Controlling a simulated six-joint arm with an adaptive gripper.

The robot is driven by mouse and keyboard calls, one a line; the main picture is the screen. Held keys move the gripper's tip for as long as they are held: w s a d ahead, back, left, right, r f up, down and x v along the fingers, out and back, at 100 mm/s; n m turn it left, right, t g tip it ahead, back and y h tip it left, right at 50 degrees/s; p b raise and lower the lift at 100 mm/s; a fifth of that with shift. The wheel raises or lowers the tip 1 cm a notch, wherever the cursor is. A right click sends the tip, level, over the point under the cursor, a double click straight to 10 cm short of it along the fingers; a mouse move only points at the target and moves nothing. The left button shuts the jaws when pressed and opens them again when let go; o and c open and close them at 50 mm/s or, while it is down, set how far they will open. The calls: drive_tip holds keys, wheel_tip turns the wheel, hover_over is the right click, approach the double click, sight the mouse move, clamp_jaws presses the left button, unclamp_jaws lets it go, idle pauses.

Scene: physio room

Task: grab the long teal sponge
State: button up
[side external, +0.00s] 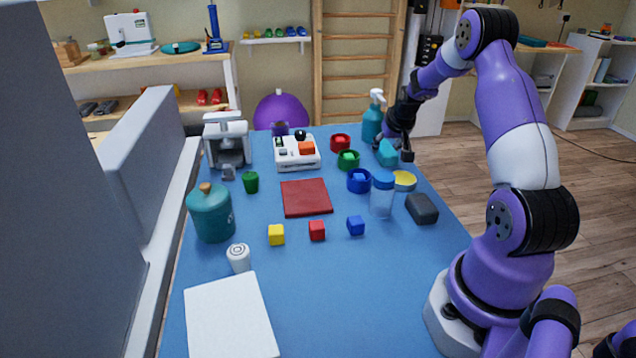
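The teal sponge (387,153) is at the far right part of the blue table, just in front of a teal spray bottle. My gripper (396,148) points down right at the sponge, and a dark finger shows along the sponge's right side. The other finger is not clearly visible, so I cannot tell whether the gripper is open around the sponge or shut on it. I also cannot tell whether the sponge touches the table.
The spray bottle (372,122) stands close behind. A yellow-rimmed dish (404,181), clear jar (382,198) and dark block (422,208) stand nearer. The table's right edge is close.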

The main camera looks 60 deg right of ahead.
drive_tip(key=shift+c, duration=0.6)
